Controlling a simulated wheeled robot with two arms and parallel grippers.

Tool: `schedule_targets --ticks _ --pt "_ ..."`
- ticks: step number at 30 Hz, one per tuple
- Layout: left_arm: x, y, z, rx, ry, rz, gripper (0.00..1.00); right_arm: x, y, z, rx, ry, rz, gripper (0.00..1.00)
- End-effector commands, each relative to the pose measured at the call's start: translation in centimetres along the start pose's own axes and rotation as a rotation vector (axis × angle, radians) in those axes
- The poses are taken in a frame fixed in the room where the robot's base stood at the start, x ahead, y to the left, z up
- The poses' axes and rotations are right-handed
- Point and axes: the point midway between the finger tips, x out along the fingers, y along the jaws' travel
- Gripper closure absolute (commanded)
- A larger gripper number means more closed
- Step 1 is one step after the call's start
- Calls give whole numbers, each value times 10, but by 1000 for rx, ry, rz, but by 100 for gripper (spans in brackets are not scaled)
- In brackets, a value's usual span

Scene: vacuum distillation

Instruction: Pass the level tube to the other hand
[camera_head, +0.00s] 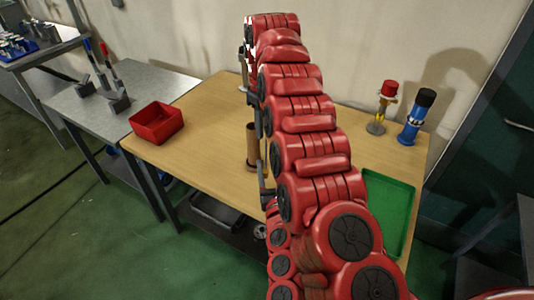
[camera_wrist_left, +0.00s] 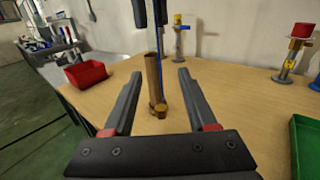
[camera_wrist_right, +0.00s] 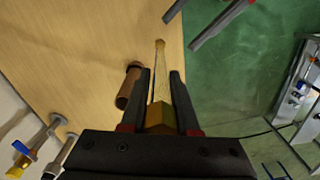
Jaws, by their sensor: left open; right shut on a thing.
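The level tube is a slim clear tube with brass ends (camera_wrist_right: 158,118). My right gripper (camera_wrist_right: 160,74) is shut on its upper end and holds it upright. In the left wrist view the right gripper (camera_wrist_left: 150,12) is at the top, and the tube's lower brass end (camera_wrist_left: 160,112) hangs lower, in line with the gap between my left fingers. My left gripper (camera_wrist_left: 159,74) is open and empty, pointing at the tube from a short distance. In the head view my arm hides most of the left gripper (camera_head: 260,150) and the level tube.
A brown cylinder (camera_head: 252,147) stands on the wooden table (camera_head: 208,122) close behind the level tube. A red bin (camera_head: 157,122) is at the left, a green tray (camera_head: 386,205) at the right. A red-topped fitting (camera_head: 382,107) and a blue bottle (camera_head: 416,118) stand at the back right.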

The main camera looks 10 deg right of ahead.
Motion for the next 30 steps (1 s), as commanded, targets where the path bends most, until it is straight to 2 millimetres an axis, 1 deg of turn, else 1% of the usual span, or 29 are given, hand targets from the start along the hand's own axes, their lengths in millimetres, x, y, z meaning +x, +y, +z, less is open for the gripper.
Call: schedule_targets --ticks 7,9,12,15,21,29,30 --pt "51 4 0 8 -1 6 43 0 0 0 0 0 0 100" --pt "64 2 1 9 -2 3 43 0 0 0 0 0 0 100" --pt "81 3 1 9 -2 4 43 0 0 0 0 0 0 100" --pt "92 0 0 10 -1 -1 43 0 0 0 0 0 0 100" --pt "104 3 0 7 0 4 43 0 0 0 0 0 0 100" --pt "105 3 -2 8 2 4 43 0 0 0 0 0 0 100" --pt "105 2 -2 8 2 4 46 0 0 0 0 0 0 100"
